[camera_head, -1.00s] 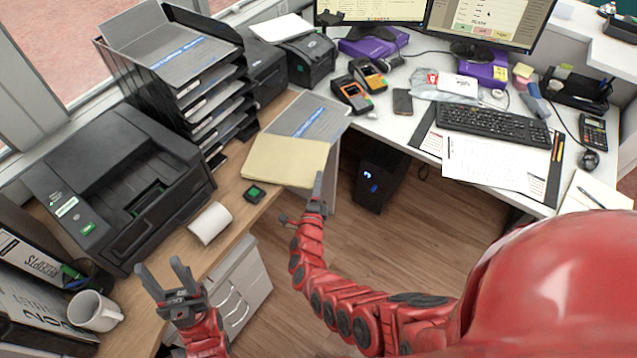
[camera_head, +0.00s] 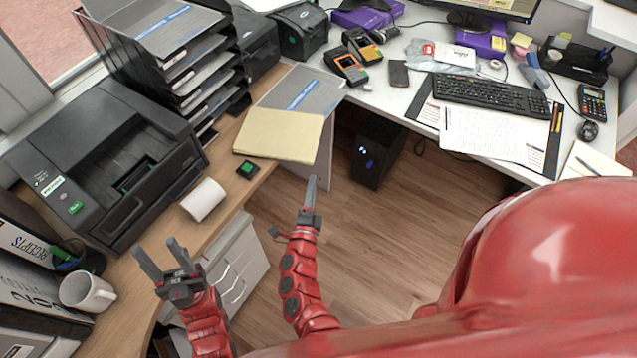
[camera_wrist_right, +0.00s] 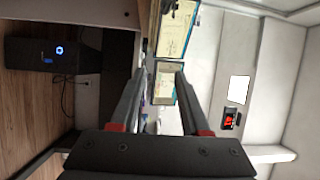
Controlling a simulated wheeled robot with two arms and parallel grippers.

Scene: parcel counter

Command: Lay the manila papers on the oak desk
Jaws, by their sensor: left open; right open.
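The manila papers (camera_head: 278,134) lie flat as a pale yellow stack on the oak desk (camera_head: 222,165). Their upper edge meets a grey sheet with a blue stripe, and their lower right corner reaches the desk's edge, seemingly a little over it. My right gripper (camera_head: 309,192) is in front of that corner, apart from the papers, over the floor. In the right wrist view my right gripper (camera_wrist_right: 161,76) is open with nothing between its fingers. My left gripper (camera_head: 162,258) is open and empty near the desk's front edge, left of a drawer unit.
A black printer (camera_head: 105,165), a tray stack (camera_head: 185,75) and a grey striped sheet (camera_head: 305,92) stand or lie on the oak desk. A small green-topped box (camera_head: 248,169), a white roll (camera_head: 203,199) and a mug (camera_head: 88,292) are near its front.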

